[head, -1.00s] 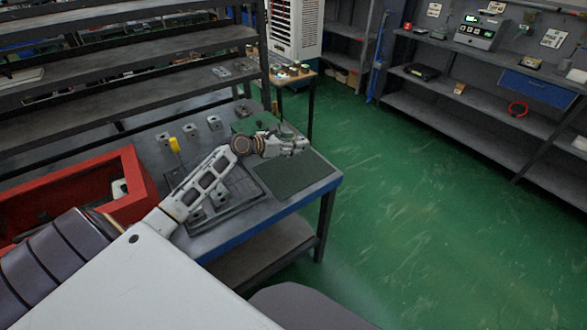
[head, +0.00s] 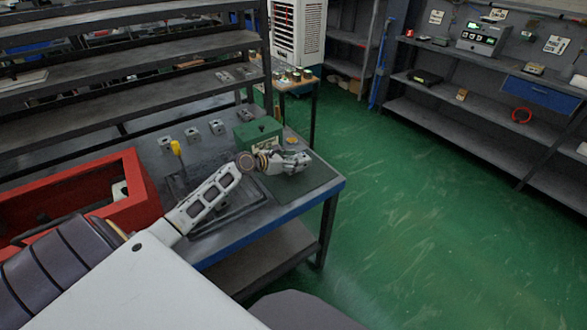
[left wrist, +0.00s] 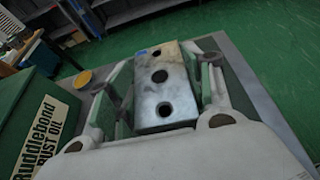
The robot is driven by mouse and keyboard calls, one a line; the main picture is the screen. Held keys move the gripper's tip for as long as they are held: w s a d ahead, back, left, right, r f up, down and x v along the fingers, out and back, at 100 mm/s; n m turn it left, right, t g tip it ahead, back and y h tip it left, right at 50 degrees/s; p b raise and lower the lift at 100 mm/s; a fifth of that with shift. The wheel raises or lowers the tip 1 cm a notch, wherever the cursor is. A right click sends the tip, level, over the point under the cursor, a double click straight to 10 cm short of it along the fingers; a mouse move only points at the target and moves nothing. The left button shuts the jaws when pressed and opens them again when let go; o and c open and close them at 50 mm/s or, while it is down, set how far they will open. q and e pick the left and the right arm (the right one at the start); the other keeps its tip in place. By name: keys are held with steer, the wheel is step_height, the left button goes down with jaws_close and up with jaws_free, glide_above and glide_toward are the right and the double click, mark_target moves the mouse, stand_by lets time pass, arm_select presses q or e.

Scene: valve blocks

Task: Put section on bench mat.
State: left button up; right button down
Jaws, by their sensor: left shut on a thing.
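The section, a grey metal block with three round holes (left wrist: 160,82), sits between the fingers of my left gripper (left wrist: 158,95) in the left wrist view. The gripper is shut on it. In the head view my left gripper (head: 294,160) is over the dark green bench mat (head: 318,178) at the right end of the bench. The block is too small to make out there, and I cannot tell whether it touches the mat. My right gripper is not in view.
A yellow round item (head: 292,140) lies behind the mat. Several grey blocks (head: 192,135), a yellow-handled tool (head: 176,148) and a red bin (head: 145,190) are further left.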

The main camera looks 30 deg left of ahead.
arm_select(q)
step_height(320, 180, down, 2)
steer(key=shift+f+b, duration=0.25)
steer(key=shift+b, duration=0.1)
steer(key=shift+f, duration=0.45)
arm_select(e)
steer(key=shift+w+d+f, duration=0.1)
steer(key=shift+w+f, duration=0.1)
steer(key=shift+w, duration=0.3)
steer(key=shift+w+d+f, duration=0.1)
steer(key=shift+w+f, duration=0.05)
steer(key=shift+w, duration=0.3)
arm_select(q)
steer(key=shift+f, duration=0.1)
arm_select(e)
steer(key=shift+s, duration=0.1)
arm_select(q)
steer(key=o, duration=1.2)
steer(key=shift+f, duration=0.1)
steer(key=shift+c, duration=0.2)
steer(key=o, duration=0.3)
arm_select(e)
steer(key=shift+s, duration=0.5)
